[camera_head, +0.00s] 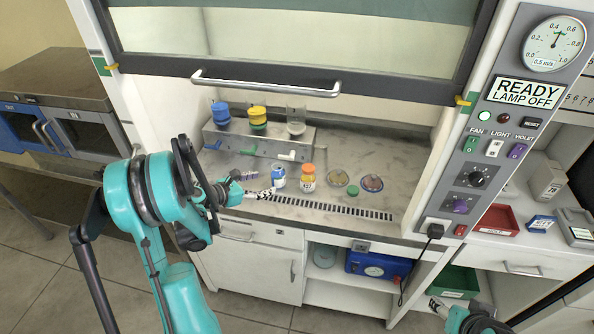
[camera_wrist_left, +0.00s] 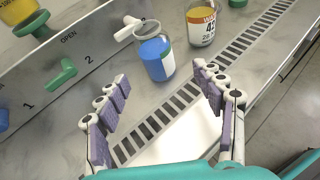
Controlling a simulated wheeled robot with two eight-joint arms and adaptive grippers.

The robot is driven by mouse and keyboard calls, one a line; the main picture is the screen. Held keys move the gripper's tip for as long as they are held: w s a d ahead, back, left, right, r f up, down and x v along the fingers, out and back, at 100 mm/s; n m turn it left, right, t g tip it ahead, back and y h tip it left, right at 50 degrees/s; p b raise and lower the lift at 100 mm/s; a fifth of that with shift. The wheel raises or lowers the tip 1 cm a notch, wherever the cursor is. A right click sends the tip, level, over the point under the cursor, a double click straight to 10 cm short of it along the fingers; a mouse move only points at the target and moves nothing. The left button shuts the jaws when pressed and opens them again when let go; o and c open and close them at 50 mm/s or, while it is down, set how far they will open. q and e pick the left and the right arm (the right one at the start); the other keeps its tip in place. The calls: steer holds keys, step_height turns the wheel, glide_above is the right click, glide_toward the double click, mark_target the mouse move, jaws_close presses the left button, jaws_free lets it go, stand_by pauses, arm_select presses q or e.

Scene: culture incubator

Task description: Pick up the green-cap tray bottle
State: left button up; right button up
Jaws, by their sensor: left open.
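No bottle wearing a green cap is clear to me. A small green cap-like piece (camera_head: 352,190) lies on the hood's worktop; its edge shows in the left wrist view (camera_wrist_left: 238,3). A bottle with blue liquid and a pale label (camera_head: 278,178) stands left of it, and I see no cap on it; it is ahead of the fingers in the left wrist view (camera_wrist_left: 155,52). My left gripper (camera_head: 258,184) is open and empty, short of the blue-liquid bottle. My right gripper (camera_head: 440,304) is partly in view, low right.
A grey manifold (camera_head: 230,140) with cups and coloured valve handles stands behind. A slotted vent (camera_head: 330,207) runs along the worktop's front. Two round dishes (camera_head: 372,183) lie to the right. The raised sash handle (camera_head: 265,86) crosses above. A green bin (camera_head: 458,281) sits low right.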

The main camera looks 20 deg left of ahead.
mark_target(272, 178)
arm_select(q)
steer(key=shift+w+a+f, duration=0.1)
steer(key=shift+w+f, duration=0.15)
steer(key=shift+b+x, duration=0.3)
steer(key=shift+x, duration=0.65)
steer(key=b+x, duration=0.1)
steer(key=x, duration=0.2)
steer(key=r+b+x, duration=0.1)
steer(key=x, duration=0.2)
steer(key=shift+w, duration=0.15)
steer(key=shift+r, duration=0.15)
steer(key=c, duration=1.5)
